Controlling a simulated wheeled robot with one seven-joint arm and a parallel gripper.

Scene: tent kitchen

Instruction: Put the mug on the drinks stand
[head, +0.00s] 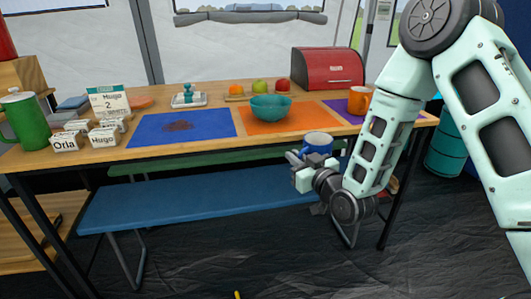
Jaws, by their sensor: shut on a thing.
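A blue mug (318,142) with a pale inside is upright at the table's front edge, in front of the orange mat. My gripper (299,160) is shut on it from the near side; the gripper hides the mug's lower part and the exact contact. A second, orange mug (358,101) stands on the purple mat (337,106) at the right of the table, partly behind my arm. I cannot clearly tell which thing is the drinks stand.
The wooden table (100,151) holds a blue mat (158,125), an orange mat (262,128) with a teal bowl (271,108), name cards (104,135), a green jug (24,120), fruit (260,86) and a red bread box (328,68).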

